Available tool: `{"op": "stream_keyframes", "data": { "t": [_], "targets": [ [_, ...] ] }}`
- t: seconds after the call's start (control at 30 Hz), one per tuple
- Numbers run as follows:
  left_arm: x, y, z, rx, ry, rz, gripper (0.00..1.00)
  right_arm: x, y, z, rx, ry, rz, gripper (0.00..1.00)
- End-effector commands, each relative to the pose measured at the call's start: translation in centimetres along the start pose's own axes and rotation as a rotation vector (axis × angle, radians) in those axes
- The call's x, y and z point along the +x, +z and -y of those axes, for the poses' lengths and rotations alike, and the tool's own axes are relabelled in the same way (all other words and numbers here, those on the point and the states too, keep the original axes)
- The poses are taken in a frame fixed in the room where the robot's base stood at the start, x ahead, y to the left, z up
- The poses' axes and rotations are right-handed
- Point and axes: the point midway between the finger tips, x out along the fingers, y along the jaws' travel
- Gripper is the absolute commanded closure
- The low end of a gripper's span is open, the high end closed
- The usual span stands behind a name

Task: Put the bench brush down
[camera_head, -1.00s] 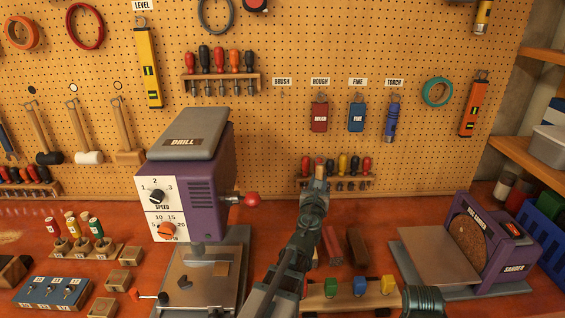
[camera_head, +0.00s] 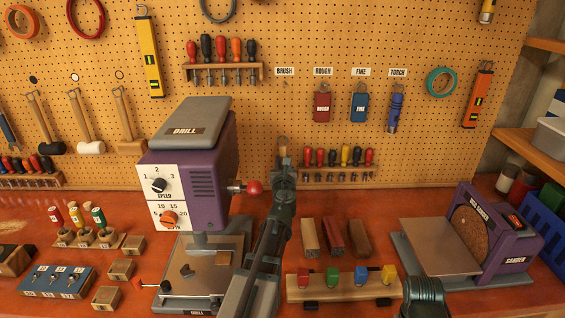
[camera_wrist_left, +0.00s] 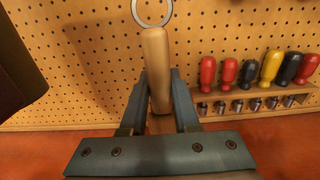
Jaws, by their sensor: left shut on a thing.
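My left gripper (camera_head: 284,168) is shut on the bench brush (camera_wrist_left: 155,65). In the left wrist view the wooden handle stands nearly upright between the fingers, with a metal ring at its top end. In the head view only a short piece of the handle shows above the fingers, and the rest is hidden. The gripper is in front of the pegboard, below the BRUSH label (camera_head: 285,72) and left of the lower screwdriver rack. The spot under that label holds no tool.
The purple drill (camera_head: 188,165) stands close to the left of my arm. The lower screwdriver rack (camera_head: 340,177) is to the right. Wooden and red blocks (camera_head: 333,236) and a board with coloured clips (camera_head: 342,289) lie on the bench. A sander (camera_head: 500,240) stands at the right.

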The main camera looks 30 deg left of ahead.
Motion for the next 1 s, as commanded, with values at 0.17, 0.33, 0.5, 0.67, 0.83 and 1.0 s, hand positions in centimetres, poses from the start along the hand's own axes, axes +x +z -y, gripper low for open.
{"op": "stream_keyframes", "data": {
  "t": [0.17,0.33,0.5,0.67,0.83,1.0],
  "targets": [
    [5.3,0.0,0.1,0.0,0.0,0.0,1.0,0.0,0.0,0.0,0.0,0.0,0.0,1.0],
    [9.1,0.0,0.1,0.0,0.001,0.0,1.0,0.0,0.0,0.0,0.0,0.0,0.0,1.0],
    [10.4,-1.7,0.0,0.0,0.0,0.0,1.0,1.7,-0.1,0.2,0.0,0.0,0.0,1.0],
    [10.3,-2.9,0.0,0.0,0.0,0.0,1.0,3.0,-0.2,0.3,0.0,0.0,0.0,1.0],
    [10.3,-3.1,0.0,0.0,0.0,0.0,1.0,3.2,-0.2,0.3,0.0,0.0,0.0,1.0],
    [10.3,-3.4,0.1,0.0,-0.001,0.0,1.0,3.4,-0.2,0.3,0.0,0.0,0.0,1.0]
  ]
}}
